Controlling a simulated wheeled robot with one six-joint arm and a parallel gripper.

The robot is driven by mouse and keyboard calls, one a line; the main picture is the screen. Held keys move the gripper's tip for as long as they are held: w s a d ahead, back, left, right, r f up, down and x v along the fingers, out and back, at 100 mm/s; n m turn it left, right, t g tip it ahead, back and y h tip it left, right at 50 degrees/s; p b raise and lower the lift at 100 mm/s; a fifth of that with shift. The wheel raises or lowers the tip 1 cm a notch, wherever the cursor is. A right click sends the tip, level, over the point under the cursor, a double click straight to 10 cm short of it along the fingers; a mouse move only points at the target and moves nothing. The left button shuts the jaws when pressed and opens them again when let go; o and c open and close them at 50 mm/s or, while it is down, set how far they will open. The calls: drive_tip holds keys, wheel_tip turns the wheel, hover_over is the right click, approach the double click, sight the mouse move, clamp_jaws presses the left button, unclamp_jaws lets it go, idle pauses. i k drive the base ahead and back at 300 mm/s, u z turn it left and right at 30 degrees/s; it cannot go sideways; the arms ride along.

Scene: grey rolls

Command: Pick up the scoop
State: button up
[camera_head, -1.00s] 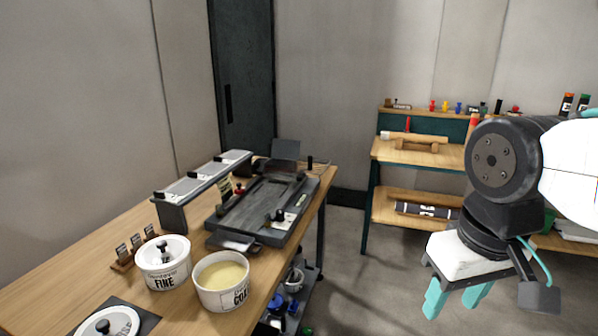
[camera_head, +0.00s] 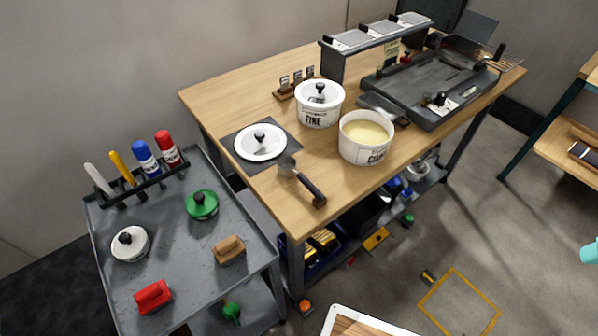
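The scoop (camera_head: 306,184) lies on the wooden table near its front left corner. It has a small grey metal head and a dark handle with a brown end that reaches the table's front edge. It lies just right of a white lid (camera_head: 260,142) on a dark mat and in front of the open "COARSE"-type tub (camera_head: 366,137) of pale yellow material. Of my gripper, only a teal fingertip (camera_head: 590,251) shows at the right edge of the head view. It is far from the scoop, over the floor side. Whether it is open cannot be seen.
The wooden table (camera_head: 220,93) also holds a lidded "FINE" tub (camera_head: 319,103) and a dark tray (camera_head: 430,92). The floor (camera_head: 460,215) at right is mostly clear.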

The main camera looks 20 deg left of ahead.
sight(287, 166)
drive_tip(key=z, duration=0.85)
drive_tip(key=i, duration=0.35)
drive_tip(key=u, duration=1.7)
